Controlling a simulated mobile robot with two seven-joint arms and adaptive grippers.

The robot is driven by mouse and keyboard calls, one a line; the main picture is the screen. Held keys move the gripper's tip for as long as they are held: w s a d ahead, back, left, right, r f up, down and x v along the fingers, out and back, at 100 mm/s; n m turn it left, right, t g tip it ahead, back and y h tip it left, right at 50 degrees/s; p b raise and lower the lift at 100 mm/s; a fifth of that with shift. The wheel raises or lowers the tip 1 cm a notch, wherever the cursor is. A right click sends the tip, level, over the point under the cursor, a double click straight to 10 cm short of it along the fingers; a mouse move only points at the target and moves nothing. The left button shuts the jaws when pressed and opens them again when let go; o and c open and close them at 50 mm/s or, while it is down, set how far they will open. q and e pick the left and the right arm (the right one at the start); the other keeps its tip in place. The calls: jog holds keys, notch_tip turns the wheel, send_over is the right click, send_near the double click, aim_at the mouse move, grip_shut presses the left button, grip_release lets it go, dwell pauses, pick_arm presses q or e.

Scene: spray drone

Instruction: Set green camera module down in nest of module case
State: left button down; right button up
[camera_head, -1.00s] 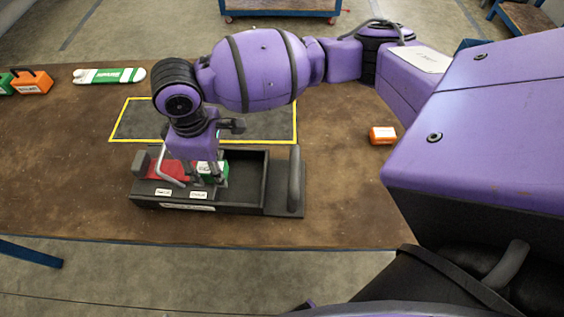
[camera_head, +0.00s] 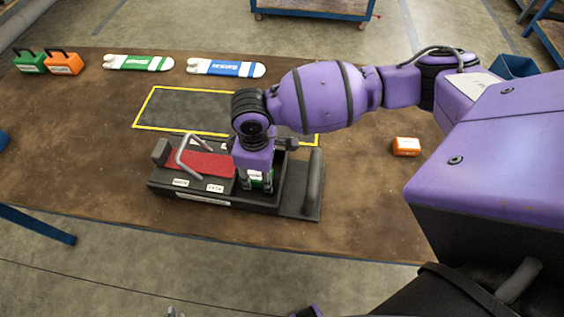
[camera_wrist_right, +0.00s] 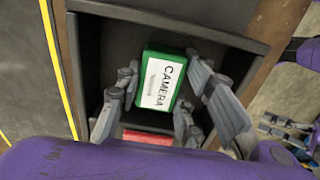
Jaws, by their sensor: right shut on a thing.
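The green camera module (camera_wrist_right: 163,80) has a white label reading CAMERA and sits between the fingers of my right gripper (camera_wrist_right: 165,100). In the head view, the gripper (camera_head: 256,182) points down over the right part of the black module case (camera_head: 165,190), shut on the module (camera_head: 262,177), which is mostly hidden by the fingers. In the wrist view, the module shows over the dark open compartment of the case (camera_wrist_right: 215,34). I cannot tell whether it touches the floor. What seem to be my left gripper's tips (camera_head: 174,313) barely show at the bottom edge.
A red pad (camera_head: 200,163) with a grey bar handle fills the case's left part. A yellow-bordered mat (camera_head: 185,106) lies behind. Green (camera_head: 30,64) and orange (camera_head: 64,65) boxes, two labelled bars (camera_head: 138,62) (camera_head: 226,68) and an orange block (camera_head: 406,146) lie apart on the table.

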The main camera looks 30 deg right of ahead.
aim_at(259, 174)
jog(key=shift+w, duration=0.1)
jog(key=o, duration=1.2)
jog(key=shift+r, duration=0.15)
notch_tip(259, 174, up, 12)
jog(key=shift+p, duration=0.65)
